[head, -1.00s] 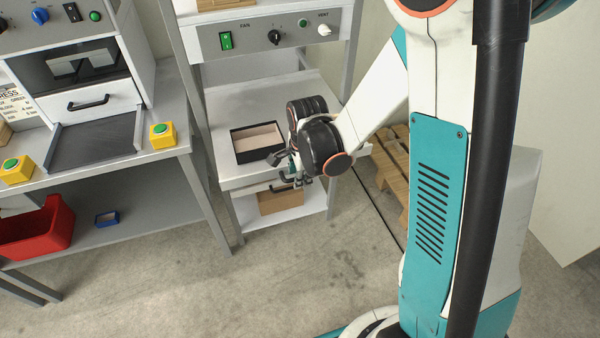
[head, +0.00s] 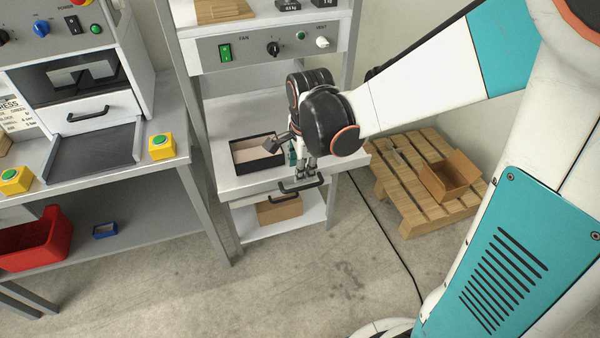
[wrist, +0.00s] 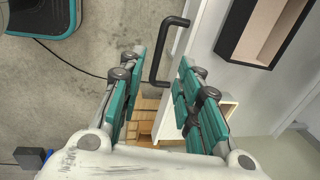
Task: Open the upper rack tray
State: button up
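The upper rack tray (head: 235,189) is the pale level in the middle rack, with a black handle (head: 302,186) at its front. The handle also shows in the wrist view (wrist: 161,82), just ahead of the fingertips and between their lines. A black-rimmed open box (head: 240,160) sits on the level above the handle. My gripper (head: 306,170) is right at the handle in the head view. In the wrist view my gripper (wrist: 158,66) has its teal-padded fingers wide apart with nothing between the pads. Whether they touch the handle I cannot tell.
A cardboard box (head: 280,209) sits on the lower shelf under the tray. A wooden pallet (head: 405,185) with an open carton (head: 450,176) stands to the right, and a black cable (head: 380,235) runs across the floor. The press bench (head: 190,205) stands left.

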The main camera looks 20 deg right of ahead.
jog(key=shift+s+r, duration=0.25)
jog(key=shift+r, duration=0.85)
jog(key=s+d+r+n+t, duration=0.1)
jog(key=s+r+n+t, duration=0.1)
jog(key=s+r+n, duration=0.3)
jog(key=s+r+n+t, duration=0.3)
jog(key=s+r+n, duration=0.2)
jog(key=s+n, duration=0.4)
jog(key=n, duration=0.4)
jog(key=shift+s+d, duration=0.25)
jog(key=shift+d, duration=0.1)
